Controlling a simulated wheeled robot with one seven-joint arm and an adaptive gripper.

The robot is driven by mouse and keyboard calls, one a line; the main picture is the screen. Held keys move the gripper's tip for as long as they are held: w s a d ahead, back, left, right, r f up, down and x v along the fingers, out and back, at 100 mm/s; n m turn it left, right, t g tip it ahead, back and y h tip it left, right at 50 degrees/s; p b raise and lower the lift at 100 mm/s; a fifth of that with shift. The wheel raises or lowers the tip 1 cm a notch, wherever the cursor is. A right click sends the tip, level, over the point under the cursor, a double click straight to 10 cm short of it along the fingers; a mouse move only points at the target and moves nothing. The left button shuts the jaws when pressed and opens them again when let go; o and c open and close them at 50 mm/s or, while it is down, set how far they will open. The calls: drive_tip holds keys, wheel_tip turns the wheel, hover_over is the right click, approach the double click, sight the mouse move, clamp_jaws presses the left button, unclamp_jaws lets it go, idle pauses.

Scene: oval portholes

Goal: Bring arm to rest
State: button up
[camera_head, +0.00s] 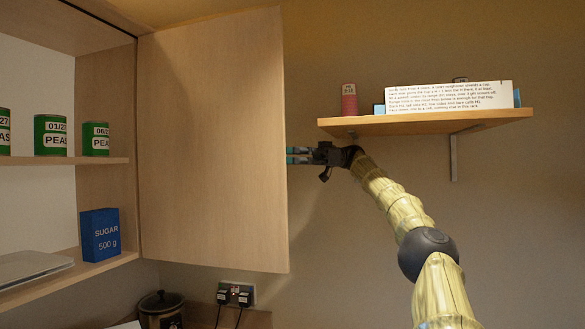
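My arm (402,210) reaches up and left from the lower right, in front of the back wall. My gripper (292,155) points left at the free edge of the open cabinet door (212,145).
A wall shelf (430,123) with a red cylinder (349,100) and a white text sign (450,97) is right of the gripper. The open cabinet holds pea cans (50,135) and a blue sugar box (100,234). A dark pot (161,308) stands below, near plugged sockets (236,294).

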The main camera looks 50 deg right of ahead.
drive_tip(key=shift+d+r, duration=0.15)
drive_tip(key=shift+d, duration=0.15)
drive_tip(key=shift+a, duration=0.2)
